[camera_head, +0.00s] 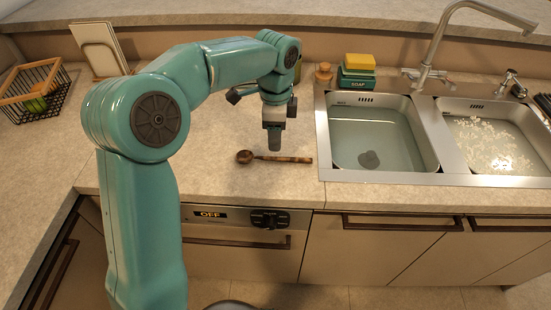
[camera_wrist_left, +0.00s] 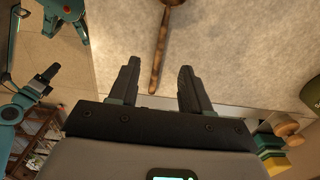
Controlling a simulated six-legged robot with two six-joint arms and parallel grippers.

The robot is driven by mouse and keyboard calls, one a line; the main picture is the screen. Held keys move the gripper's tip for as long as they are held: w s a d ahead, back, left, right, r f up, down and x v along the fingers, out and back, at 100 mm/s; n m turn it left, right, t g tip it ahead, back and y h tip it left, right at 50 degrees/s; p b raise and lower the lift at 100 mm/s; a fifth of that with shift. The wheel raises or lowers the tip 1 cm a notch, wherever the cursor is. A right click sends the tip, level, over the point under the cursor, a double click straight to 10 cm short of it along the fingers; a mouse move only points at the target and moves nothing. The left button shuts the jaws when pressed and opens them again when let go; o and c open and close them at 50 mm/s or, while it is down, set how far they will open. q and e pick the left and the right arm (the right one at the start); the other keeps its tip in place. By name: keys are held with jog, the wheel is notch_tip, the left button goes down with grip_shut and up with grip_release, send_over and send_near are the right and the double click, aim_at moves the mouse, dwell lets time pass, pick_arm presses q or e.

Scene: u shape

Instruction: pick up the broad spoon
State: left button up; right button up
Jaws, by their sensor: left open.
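My left gripper (camera_head: 274,142) points down just above the handle. In the left wrist view the open fingers (camera_wrist_left: 158,68) stand on either side of the end of the spoon's handle (camera_wrist_left: 160,45), with nothing held between them. The spoon's bowl is cut off at the top edge there. What looks like my right gripper (camera_wrist_left: 40,82) shows small at the left of the wrist view; its jaws are unclear.
A double sink (camera_head: 380,135) with a tall tap (camera_head: 440,40) lies to the right. A soap box with a yellow sponge (camera_head: 358,65) stands behind it. A wire basket (camera_head: 35,95) sits at the far left. The counter around the spoon is clear.

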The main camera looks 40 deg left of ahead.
aim_at(275, 157)
pick_arm(q)
notch_tip(275, 157, down, 7)
jog(key=shift+a+f, duration=0.1)
grip_shut()
dwell(0.3)
